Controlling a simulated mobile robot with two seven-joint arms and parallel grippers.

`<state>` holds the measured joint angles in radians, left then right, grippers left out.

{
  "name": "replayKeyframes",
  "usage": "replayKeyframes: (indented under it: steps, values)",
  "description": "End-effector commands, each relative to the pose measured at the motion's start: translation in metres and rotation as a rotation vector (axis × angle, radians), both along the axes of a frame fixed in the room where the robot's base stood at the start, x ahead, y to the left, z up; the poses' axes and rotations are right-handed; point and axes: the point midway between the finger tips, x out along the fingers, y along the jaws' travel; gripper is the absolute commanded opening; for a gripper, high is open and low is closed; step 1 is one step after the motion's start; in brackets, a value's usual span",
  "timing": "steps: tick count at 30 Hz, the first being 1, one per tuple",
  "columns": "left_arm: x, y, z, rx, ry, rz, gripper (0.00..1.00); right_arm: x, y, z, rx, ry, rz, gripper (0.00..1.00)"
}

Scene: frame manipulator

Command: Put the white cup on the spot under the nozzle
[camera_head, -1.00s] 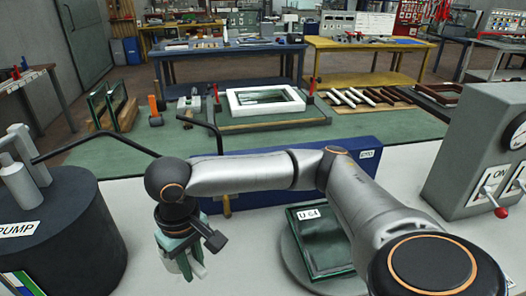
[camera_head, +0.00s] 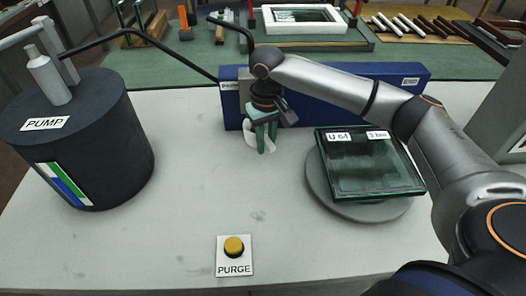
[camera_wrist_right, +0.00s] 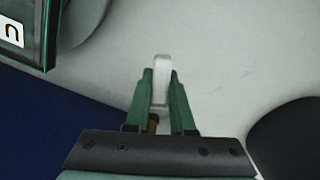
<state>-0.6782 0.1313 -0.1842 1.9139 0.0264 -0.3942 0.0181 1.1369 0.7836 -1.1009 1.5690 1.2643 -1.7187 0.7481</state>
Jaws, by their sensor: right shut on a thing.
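My right gripper (camera_head: 263,143) hangs down, with its green fingers shut on the white cup (camera_head: 249,139). The cup shows only as white parts beside and between the fingers. In the right wrist view the white piece (camera_wrist_right: 162,72) sits between the green fingertips. The black pipe (camera_head: 150,55) runs from the pump toward my gripper. Its nozzle end and the spot under it are hidden behind my wrist and gripper in the head view. A small brass-coloured part (camera_wrist_right: 152,124) shows between the finger bases. My left gripper is not in view.
A dark pump (camera_head: 105,150) stands at left. A blue block (camera_head: 345,110) lies close behind my gripper. A glass pane (camera_head: 370,165) rests on a round grey disc (camera_head: 380,212) at right. A yellow purge button (camera_head: 234,247) sits at the front. The white tabletop (camera_head: 190,190) between is clear.

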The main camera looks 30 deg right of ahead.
Motion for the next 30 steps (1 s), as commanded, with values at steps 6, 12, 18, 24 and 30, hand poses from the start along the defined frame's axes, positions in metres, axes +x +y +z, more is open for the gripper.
replayKeyframes:
  steps: [6, 12, 18, 24, 30]
  values:
    - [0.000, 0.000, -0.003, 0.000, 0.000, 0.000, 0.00, 0.021, -0.005, -0.026, 0.002, -0.001, 0.000, 0.00]
    - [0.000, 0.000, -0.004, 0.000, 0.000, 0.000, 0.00, 0.030, -0.008, -0.039, 0.000, -0.001, -0.001, 0.00]
    - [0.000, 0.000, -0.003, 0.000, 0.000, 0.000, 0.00, 0.029, -0.008, -0.064, 0.000, -0.002, 0.001, 0.00]
    - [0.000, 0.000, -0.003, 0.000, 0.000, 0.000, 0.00, 0.029, -0.007, -0.066, 0.001, -0.003, 0.001, 0.00]
    - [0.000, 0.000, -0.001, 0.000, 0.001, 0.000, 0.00, 0.028, -0.007, -0.069, 0.001, 0.000, 0.001, 0.00]
